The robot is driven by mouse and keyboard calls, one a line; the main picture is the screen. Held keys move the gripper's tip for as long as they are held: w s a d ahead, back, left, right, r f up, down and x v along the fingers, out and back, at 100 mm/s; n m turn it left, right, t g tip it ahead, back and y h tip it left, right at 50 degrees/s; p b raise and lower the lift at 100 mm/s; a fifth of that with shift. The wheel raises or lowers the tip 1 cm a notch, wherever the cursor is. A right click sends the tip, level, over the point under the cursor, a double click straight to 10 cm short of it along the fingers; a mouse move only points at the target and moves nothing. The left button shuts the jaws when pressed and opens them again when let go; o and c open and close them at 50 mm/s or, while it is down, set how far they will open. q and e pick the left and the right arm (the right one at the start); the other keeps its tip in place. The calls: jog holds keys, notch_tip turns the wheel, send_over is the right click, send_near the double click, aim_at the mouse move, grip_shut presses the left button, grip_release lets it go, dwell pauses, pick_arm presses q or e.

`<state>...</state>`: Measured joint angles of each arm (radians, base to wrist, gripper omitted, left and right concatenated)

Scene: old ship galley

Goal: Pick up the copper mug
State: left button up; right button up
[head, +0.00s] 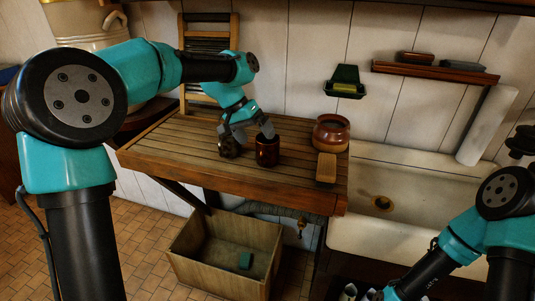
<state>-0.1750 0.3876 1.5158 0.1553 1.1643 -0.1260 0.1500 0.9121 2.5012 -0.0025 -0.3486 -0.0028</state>
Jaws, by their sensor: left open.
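A dark reddish-brown cylindrical vessel (267,152), which looks like the copper mug, stands upright on the slatted wooden counter (190,150). A smaller dark rounded item (229,149) stands to its left; I cannot tell what it is. My left gripper (247,133) is open and points down over these two, one finger by each. Its right finger overlaps the rim of the reddish-brown vessel; I cannot tell whether they touch. My right arm (462,240) comes in at the lower right, and its gripper is not clearly shown.
A reddish-brown pot (331,134) and a wooden block (326,168) stand right of the vessel. A white sink (400,175) adjoins the counter. A washboard (207,60) leans behind. A wooden crate (205,272) sits on the floor. The counter's left front is clear.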

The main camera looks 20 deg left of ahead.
pick_arm(q)
jog(key=w+d+r+m+y, duration=0.1)
jog(key=w+r+m+y, duration=0.3)
jog(key=r, duration=0.4)
jog(key=w+y, duration=0.1)
jog(key=w, duration=0.1)
jog(key=shift+w+r+m+g+y, duration=0.2)
jog(key=shift+w+m+g+y, duration=0.1)
jog(key=shift+w+y, duration=0.1)
jog(key=shift+d, duration=0.15)
send_near(266, 148)
jog(key=w+a+f, duration=0.1)
jog(key=w+f, duration=0.2)
jog(key=f, duration=0.3)
jog(key=shift+w+f, duration=0.1)
jog(key=shift+f, duration=0.45)
jog(key=shift+w+f, duration=0.1)
jog(key=shift+f, duration=2.45)
